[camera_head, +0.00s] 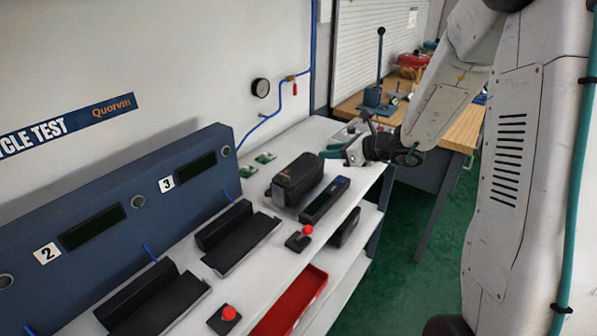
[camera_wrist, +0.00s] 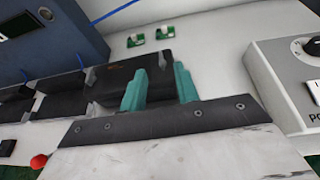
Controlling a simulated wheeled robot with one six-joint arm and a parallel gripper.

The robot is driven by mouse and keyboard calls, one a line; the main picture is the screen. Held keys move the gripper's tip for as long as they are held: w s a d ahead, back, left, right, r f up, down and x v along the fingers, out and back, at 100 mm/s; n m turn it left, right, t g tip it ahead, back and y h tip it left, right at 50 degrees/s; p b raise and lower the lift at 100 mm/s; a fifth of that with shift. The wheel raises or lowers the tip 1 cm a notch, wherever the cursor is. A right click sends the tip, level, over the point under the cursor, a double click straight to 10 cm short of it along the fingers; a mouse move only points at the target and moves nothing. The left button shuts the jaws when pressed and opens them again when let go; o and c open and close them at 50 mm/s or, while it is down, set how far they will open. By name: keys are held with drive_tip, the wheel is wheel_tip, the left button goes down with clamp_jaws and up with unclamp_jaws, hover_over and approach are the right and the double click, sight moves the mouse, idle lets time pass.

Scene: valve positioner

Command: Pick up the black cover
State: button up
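The black cover (camera_head: 298,180) is a boxy black housing on the white bench, next to a slim black module with a small display (camera_head: 325,200). My gripper (camera_head: 332,153), with teal fingers, is just beyond the cover's far right end in the head view. In the wrist view the two fingers (camera_wrist: 160,88) are apart and point toward the black cover (camera_wrist: 110,82), partly hiding its right part. I see nothing held between them. Whether a finger touches the cover cannot be told.
A blue panel (camera_head: 110,215) with numbered displays runs along the wall. Black fixtures (camera_head: 240,238) and red buttons (camera_head: 308,229) stand on the bench. Small green boards (camera_head: 265,158) lie behind the cover. A grey box with a knob (camera_wrist: 290,80) stands to the right. A red tray (camera_head: 290,303) is below.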

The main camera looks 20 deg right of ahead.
sight(316, 154)
drive_tip(key=x, duration=0.5)
drive_tip(key=shift+w+a+f, duration=0.15)
drive_tip(key=shift+w, duration=0.1)
clamp_jaws()
